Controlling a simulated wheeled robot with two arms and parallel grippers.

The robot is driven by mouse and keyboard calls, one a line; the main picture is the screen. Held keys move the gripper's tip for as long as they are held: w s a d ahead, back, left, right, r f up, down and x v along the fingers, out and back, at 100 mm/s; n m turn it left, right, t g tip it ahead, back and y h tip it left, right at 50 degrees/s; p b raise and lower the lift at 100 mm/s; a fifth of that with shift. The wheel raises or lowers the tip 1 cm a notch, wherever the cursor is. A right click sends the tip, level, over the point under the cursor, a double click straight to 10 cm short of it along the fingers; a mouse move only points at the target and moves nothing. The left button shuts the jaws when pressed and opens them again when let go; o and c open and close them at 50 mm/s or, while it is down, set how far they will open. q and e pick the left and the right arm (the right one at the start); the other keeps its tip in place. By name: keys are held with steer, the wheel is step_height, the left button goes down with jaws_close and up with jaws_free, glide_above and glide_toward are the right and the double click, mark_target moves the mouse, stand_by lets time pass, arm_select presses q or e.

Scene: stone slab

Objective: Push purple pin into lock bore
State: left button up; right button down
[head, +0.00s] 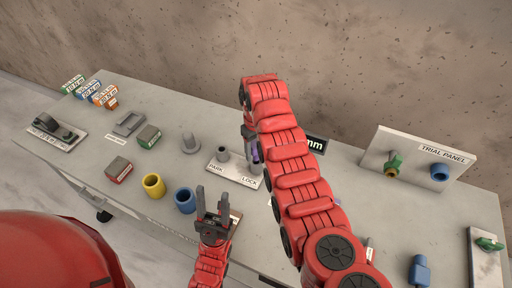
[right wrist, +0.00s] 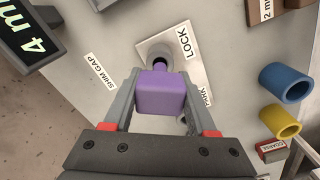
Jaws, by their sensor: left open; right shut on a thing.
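The purple pin (right wrist: 160,97) has a block-shaped head and a narrower shank. My right gripper (right wrist: 161,84) is shut on the head, one finger on each side. The shank points at the lock bore (right wrist: 155,50), a grey round boss by the LOCK label; its tip is at the bore mouth, and I cannot tell how deep it sits. In the head view, a sliver of the purple pin (head: 256,155) shows beside my right arm, which hides most of the gripper and bore. My left gripper (head: 213,190) is open and empty, in front of the lock plate (head: 236,174).
A grey PARK boss (head: 222,155) stands on the same plate. A blue ring (head: 185,201) and a yellow ring (head: 153,185) stand left of my left gripper. The trial panel (head: 418,158) stands at the right.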

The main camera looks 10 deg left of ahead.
steer(key=shift+b, duration=0.75)
stand_by(1.6)
steer(key=shift+s+f+b, duration=0.2)
steer(key=shift+f+b, duration=0.25)
steer(key=shift+f, duration=0.45)
steer(key=shift+r, duration=0.1)
steer(key=shift+r, duration=0.45)
steer(key=shift+b, duration=0.3)
stand_by(0.3)
steer(key=shift+s+r+b, duration=0.15)
steer(key=shift+b, duration=0.4)
stand_by(0.4)
